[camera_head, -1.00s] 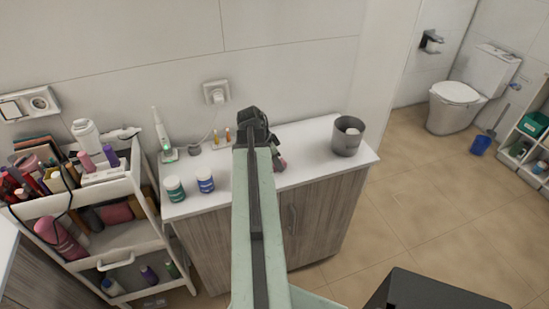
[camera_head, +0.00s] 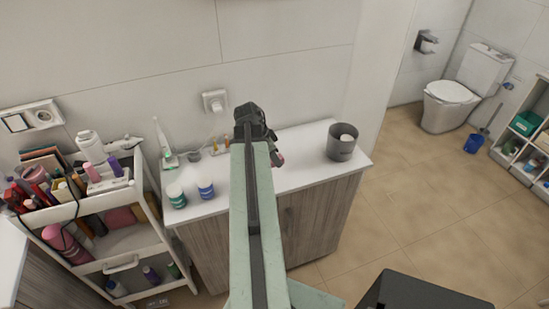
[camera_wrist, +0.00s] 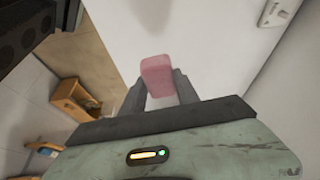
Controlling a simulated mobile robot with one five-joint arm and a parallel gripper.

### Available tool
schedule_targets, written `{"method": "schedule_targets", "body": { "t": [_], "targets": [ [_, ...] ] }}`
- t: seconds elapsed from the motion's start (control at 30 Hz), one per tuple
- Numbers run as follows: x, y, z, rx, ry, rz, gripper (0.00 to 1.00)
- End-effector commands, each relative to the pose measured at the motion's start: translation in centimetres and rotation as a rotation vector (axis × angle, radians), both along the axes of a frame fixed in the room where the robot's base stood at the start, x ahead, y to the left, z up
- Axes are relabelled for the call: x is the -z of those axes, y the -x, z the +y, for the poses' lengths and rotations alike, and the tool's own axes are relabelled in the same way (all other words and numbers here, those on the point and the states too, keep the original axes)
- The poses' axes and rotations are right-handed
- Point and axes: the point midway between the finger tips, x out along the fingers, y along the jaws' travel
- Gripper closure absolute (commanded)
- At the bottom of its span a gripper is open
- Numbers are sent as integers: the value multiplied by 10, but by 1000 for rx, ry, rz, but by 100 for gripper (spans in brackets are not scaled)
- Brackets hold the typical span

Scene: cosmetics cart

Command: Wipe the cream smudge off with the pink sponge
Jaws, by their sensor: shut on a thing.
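My gripper (camera_wrist: 160,95) is shut on the pink sponge (camera_wrist: 158,75), which sits between the two dark fingers in the wrist view. White counter surface shows behind the sponge there. In the head view my arm hides most of the gripper; a small pink bit of the sponge (camera_head: 280,159) shows just right of the arm, over the white countertop (camera_head: 310,165). I cannot tell whether the sponge touches the counter. A faint, blurred darker patch lies at the top of the wrist view; I cannot tell whether it is the cream smudge.
A grey bin (camera_head: 341,143) stands at the counter's right end. Two jars, one green-labelled (camera_head: 176,195) and one blue-labelled (camera_head: 205,189), stand left of my arm. An electric toothbrush (camera_head: 165,145) is behind them. A loaded white cart (camera_head: 135,240) stands at left.

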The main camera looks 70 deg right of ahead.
Motion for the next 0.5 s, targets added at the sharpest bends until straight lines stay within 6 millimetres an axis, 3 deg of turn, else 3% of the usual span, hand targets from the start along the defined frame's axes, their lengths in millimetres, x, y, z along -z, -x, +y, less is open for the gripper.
{"method": "schedule_targets", "body": {
  "t": [0.27, 0.5],
  "targets": [
    [-1, 0, 0, 0, 0, 0, 95],
    [-27, 0, 0, 0, 0, 0, 95]
  ]
}}
